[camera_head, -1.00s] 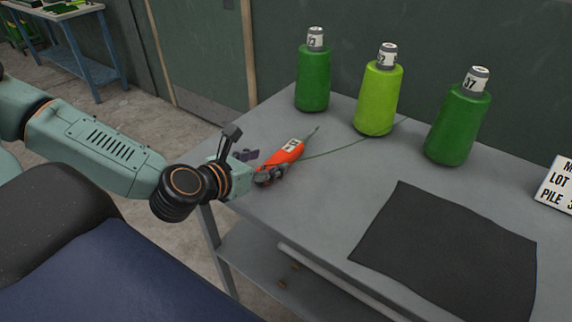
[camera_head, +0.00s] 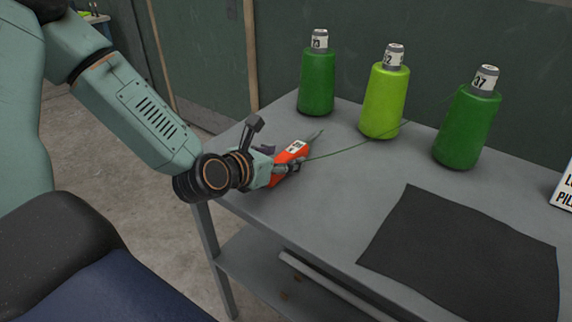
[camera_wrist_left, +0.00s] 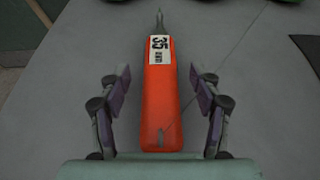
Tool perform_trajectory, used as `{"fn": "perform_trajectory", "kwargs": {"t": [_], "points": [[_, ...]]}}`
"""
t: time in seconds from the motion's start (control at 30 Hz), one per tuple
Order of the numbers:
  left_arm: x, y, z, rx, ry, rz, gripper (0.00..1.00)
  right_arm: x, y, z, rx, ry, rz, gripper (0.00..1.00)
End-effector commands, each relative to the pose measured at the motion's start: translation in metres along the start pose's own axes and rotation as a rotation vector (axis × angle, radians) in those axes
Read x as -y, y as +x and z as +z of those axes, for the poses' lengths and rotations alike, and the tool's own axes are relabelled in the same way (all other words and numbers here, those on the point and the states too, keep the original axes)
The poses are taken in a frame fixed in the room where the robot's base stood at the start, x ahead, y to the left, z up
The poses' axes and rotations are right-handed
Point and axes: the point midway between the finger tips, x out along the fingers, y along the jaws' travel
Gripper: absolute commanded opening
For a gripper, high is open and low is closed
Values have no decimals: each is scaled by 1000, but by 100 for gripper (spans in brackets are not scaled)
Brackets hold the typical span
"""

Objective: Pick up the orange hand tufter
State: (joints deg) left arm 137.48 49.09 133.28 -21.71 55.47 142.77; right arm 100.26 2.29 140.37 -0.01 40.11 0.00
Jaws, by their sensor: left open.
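The orange hand tufter (camera_head: 291,153) lies on the grey table near its left end, with a white label and a thin dark tip pointing away. A green yarn runs from it toward the cones. My left gripper (camera_head: 283,160) is at the tufter and partly hides it in the head view. In the left wrist view the tufter (camera_wrist_left: 160,95), labelled 35, lies lengthwise between the two open fingers of my left gripper (camera_wrist_left: 160,100), with a gap on each side. My right gripper is not in view.
A dark green cone (camera_head: 317,82), a lime green cone (camera_head: 383,100) and another dark green cone (camera_head: 466,128) stand along the table's back. A black mat (camera_head: 465,255) lies at the front right. A white sign (camera_head: 565,187) stands at the right edge. The grey table (camera_head: 335,205) is clear between tufter and mat.

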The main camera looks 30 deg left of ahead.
Motion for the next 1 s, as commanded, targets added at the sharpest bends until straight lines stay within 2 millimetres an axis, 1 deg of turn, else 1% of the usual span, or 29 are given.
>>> {"fn": "perform_trajectory", "kwargs": {"t": [0.1, 0.33, 1.0], "points": [[0, 3, 0, 0, 1, 0, 64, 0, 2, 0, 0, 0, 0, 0], [0, 3, 0, 0, -1, 0, 64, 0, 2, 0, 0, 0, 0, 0], [0, 3, 0, 0, -1, 0, 7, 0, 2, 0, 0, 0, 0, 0]]}}
